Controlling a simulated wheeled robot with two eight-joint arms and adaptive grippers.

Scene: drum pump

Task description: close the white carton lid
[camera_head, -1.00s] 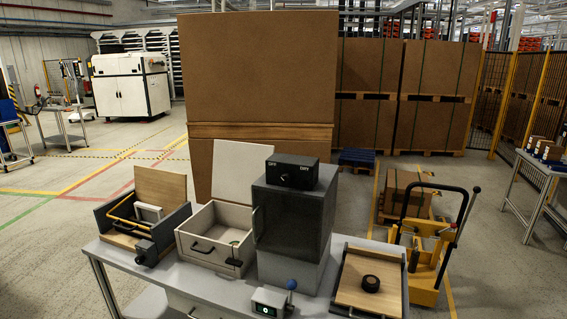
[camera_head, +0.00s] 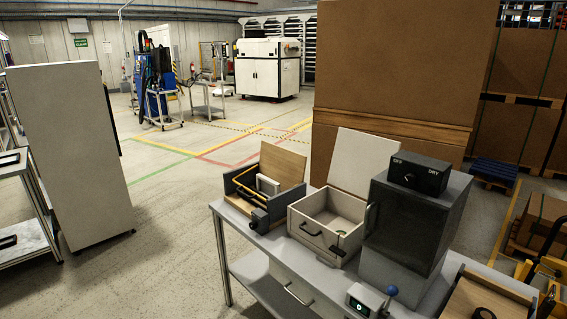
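The white carton (camera_head: 327,222) stands on the grey table, between a dark grey box and a dark cabinet. Its white lid (camera_head: 364,161) stands open, raised upright at the back and leaning slightly. Neither of my grippers shows in this view.
The dark grey box (camera_head: 247,187) with a raised wooden lid and yellow bar stands left of the carton. The dark cabinet (camera_head: 410,213) with a black control box (camera_head: 419,173) stands close at right. A tall white panel (camera_head: 70,150) and open floor lie left.

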